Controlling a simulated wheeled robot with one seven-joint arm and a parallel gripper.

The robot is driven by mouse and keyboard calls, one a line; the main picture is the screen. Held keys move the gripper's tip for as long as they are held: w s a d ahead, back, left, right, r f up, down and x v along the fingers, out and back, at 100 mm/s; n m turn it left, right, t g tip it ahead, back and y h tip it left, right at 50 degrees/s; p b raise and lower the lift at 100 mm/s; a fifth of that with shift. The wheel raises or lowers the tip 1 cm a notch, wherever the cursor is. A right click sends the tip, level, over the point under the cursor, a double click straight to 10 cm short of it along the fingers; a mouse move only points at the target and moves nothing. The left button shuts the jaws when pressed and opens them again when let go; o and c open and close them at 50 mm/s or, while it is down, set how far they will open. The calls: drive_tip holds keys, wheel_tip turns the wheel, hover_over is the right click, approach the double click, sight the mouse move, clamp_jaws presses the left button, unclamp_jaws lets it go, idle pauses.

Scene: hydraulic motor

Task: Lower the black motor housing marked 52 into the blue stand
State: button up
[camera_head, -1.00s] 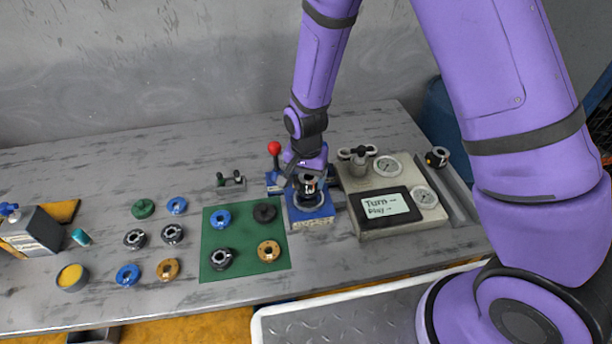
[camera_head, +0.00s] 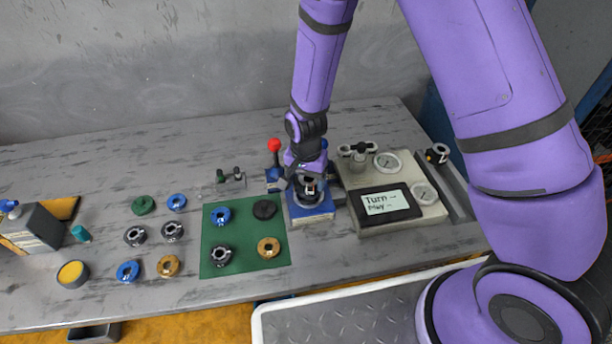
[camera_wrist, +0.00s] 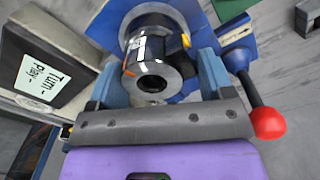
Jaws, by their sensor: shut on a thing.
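The black motor housing (camera_wrist: 158,62) is between the fingers of my gripper (camera_wrist: 158,82) in the wrist view; I cannot read the number 52 on it. In the head view the housing (camera_head: 310,187) is at the blue stand (camera_head: 312,216), over its ring-shaped seat. The stand also shows behind the housing in the wrist view (camera_wrist: 205,22). My gripper (camera_head: 308,180) is shut on the housing from above. The housing's lower end and its contact with the seat are hard to see.
A red-knobbed lever (camera_head: 274,146) stands left of my gripper. A gauge box (camera_head: 400,225) with a "Turn – play –" screen is close on the right. A green mat (camera_head: 242,242) with several ring parts lies to the left. More rings lie farther left.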

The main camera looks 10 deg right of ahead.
drive_tip(key=shift+f, duration=1.2)
idle(0.5)
drive_tip(key=o, duration=1.3)
drive_tip(key=shift+r, duration=4.5)
